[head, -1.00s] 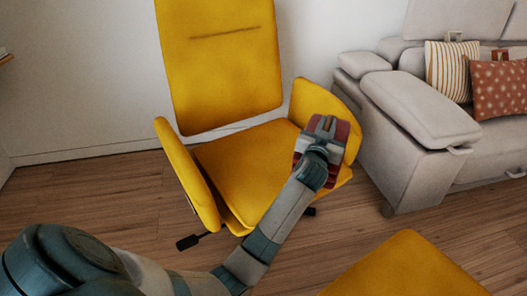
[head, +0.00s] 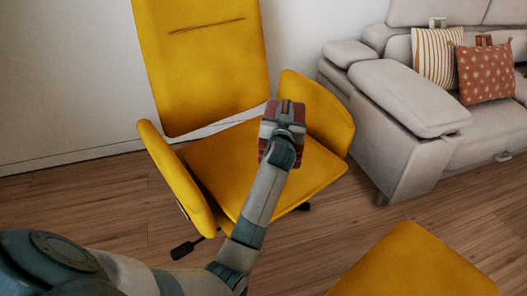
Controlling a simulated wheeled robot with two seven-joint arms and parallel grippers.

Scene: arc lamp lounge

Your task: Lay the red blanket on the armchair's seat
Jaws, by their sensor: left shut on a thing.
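The yellow armchair (head: 218,172) stands ahead with its back to the wall. My left gripper (head: 284,112) is shut on the red blanket (head: 267,140), a small folded bundle mostly hidden behind the gripper and wrist. The blanket shows over the right part of the seat, beside the inner face of the right armrest (head: 318,112). I cannot tell whether it touches the seat. My right gripper is not in view.
A grey sofa (head: 405,95) with a striped cushion (head: 437,57) and a rust dotted cushion (head: 485,72) stands at the right. A yellow padded piece (head: 412,265) is at the bottom right. Wooden floor lies between them.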

